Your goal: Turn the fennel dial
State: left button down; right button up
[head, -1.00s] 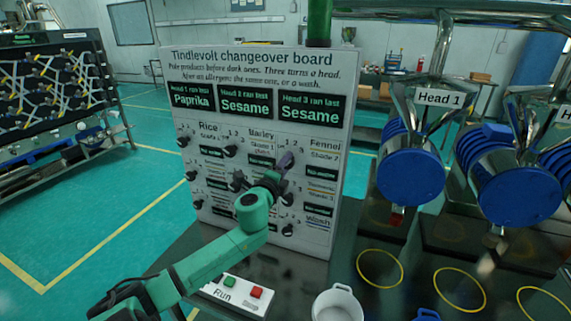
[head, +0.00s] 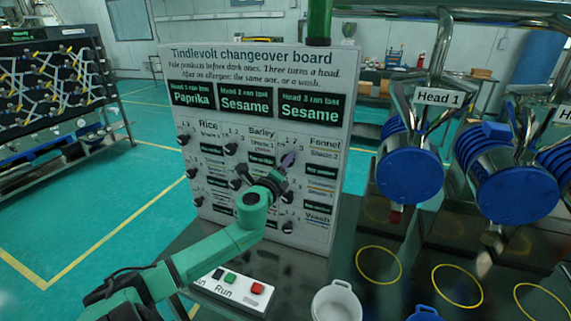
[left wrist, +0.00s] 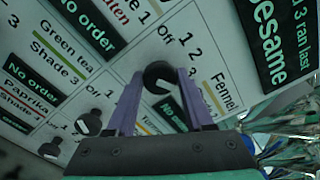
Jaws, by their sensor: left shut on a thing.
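The changeover board (head: 335,90) stands upright with rows of black dials and printed labels. The Fennel label (head: 325,142) is at its upper right. In the left wrist view the black Fennel dial (left wrist: 159,75) sits between the two fingertips, next to the printed Off, 1 and 2 marks. My left gripper is shut on this dial. The dial's exact pointer setting is hard to read. My right gripper is not in view.
Neighbouring dials sit close by, such as the Barley dial (head: 231,149). A Run/Stop box (head: 237,289) lies below the board. A white pot (head: 337,303) stands on the dark bench, near yellow rings (head: 379,265). Blue-capped sieve heads (head: 410,177) stand to the right.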

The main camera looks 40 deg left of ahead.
pick_arm(q)
jog(key=shift+f, duration=0.2)
jog(key=shift+c, duration=1.5)
grip_release()
jog(key=shift+r, duration=0.1)
jog(key=b+v, duration=0.2)
jog(key=v, duration=1.2)
jog(key=shift+s+d+b, duration=0.2)
jog(key=shift+s+b, duration=0.1)
jog(key=shift+b, duration=0.1)
